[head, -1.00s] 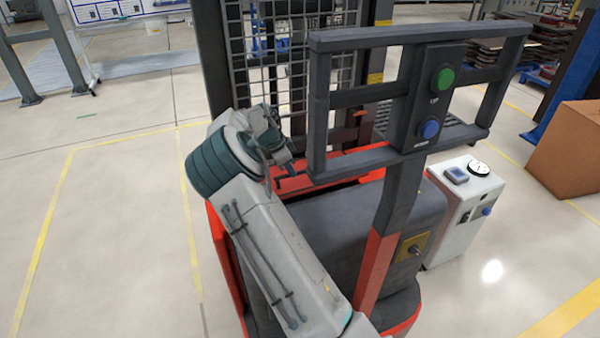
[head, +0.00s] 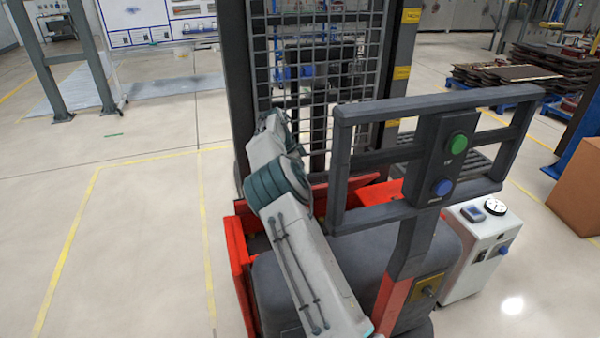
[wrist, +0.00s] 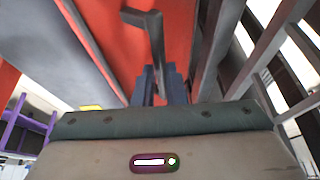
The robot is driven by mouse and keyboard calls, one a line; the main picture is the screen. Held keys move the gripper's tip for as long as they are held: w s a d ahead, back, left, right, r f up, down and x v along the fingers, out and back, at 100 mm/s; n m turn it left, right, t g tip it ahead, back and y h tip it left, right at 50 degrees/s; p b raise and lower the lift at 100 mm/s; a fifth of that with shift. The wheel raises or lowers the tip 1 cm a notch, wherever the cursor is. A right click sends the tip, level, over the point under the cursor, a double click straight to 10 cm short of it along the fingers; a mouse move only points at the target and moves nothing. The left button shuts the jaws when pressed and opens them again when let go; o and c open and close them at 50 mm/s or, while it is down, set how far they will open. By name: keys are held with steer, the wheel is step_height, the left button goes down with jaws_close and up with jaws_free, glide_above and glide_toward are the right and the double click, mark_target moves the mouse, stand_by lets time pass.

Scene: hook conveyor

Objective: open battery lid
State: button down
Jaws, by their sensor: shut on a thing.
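A red and dark grey stacker truck (head: 392,300) stands in front of me. Its dark grey rounded cover (head: 350,262) lies behind my forearm, and red panels (head: 238,262) show beside it. In the wrist view, my gripper (wrist: 160,82) is shut on a grey bent handle (wrist: 152,38), which stands before a red panel (wrist: 105,28). I cannot tell how far the battery lid is raised. In the head view, my arm hides the gripper and the handle.
A grey guard frame with a green button (head: 457,143) and a blue button (head: 442,187) rises right of my arm. A mesh screen (head: 322,75) stands behind. A white cabinet (head: 478,250) and cardboard box (head: 580,190) are at right. The left floor is clear.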

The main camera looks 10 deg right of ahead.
steer(key=shift+a+f, duration=0.25)
steer(key=shift+f, duration=0.6)
steer(key=c, duration=1.8)
jaws_free()
steer(key=o, duration=0.5)
steer(key=shift+w+f, duration=0.25)
steer(key=shift+f, duration=0.1)
steer(key=shift+c, duration=0.2)
steer(key=shift+r, duration=0.15)
steer(key=shift+c, duration=0.7)
steer(key=shift+w+a+r, duration=0.1)
steer(key=shift+a+r, duration=0.1)
steer(key=shift+r, duration=0.2)
steer(key=d+v, duration=0.1)
steer(key=v, duration=1.2)
steer(key=shift+a+r, duration=0.2)
steer(key=shift+r, duration=0.35)
